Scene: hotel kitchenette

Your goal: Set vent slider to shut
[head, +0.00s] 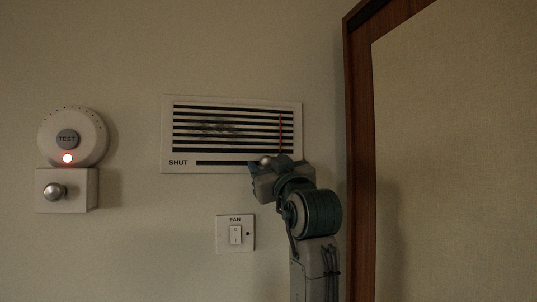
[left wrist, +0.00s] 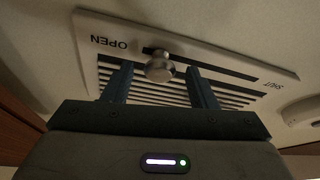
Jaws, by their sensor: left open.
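A white wall vent (head: 232,102) has dark louvres and a slot along its lower edge, with "SHUT" printed at the slot's left end. In the left wrist view the vent (left wrist: 225,63) appears turned over, with "OPEN" on the left and "SHUT" on the right. The round metal slider knob (left wrist: 159,68) sits toward the OPEN end of the slot. My left gripper (left wrist: 159,85) is open, with one finger on each side of the knob and visible gaps to both. In the head view my left gripper (head: 272,168) covers the slot's right end, and the knob (head: 265,160) shows just above it.
A fan switch (head: 235,234) is on the wall below the vent. A round alarm with a TEST button (head: 72,136) and a box with a metal knob (head: 66,190) are to the left. A wood-framed panel (head: 359,150) stands close on the right.

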